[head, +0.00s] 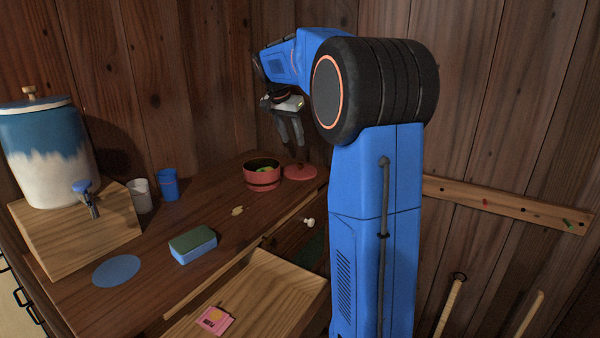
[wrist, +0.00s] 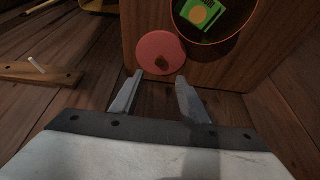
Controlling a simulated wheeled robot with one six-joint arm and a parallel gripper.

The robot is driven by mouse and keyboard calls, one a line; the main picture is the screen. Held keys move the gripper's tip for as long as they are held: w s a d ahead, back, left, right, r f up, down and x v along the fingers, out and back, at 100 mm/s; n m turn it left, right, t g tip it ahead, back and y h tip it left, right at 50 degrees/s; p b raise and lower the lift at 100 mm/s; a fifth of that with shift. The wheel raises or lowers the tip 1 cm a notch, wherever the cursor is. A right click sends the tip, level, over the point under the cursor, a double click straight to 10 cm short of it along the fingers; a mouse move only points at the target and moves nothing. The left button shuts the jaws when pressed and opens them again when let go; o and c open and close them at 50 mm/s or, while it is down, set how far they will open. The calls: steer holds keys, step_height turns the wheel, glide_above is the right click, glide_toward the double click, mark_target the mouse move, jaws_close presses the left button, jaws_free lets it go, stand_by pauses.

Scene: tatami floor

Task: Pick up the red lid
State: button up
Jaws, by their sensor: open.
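The red lid (head: 300,171) lies flat on the wooden counter, just right of the red pot. It is a round disc with a small knob on top, and it also shows in the wrist view (wrist: 161,54). The red pot (head: 262,178) is open, with something green and yellow inside; it shows at the upper right of the wrist view (wrist: 236,38). My gripper (head: 292,146) is open and empty, above the counter by the lid. In the wrist view its two fingertips (wrist: 159,76) point towards the lid's near edge, with the knob beyond them.
The counter (head: 215,210) also carries a sponge (head: 193,244), a blue disc (head: 117,270), a blue cup (head: 168,184), a grey cup (head: 139,195) and a dispenser (head: 45,150) on a wooden stand. An open drawer (head: 265,290) holds a pink item (head: 215,320). The wooden wall stands close behind the pot.

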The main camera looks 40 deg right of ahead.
mark_target(300, 163)
steer(key=x, duration=1.1)
steer(key=shift+d+f, duration=0.1)
steer(key=shift+f, duration=0.15)
steer(key=shift+c, duration=0.2)
jaws_close()
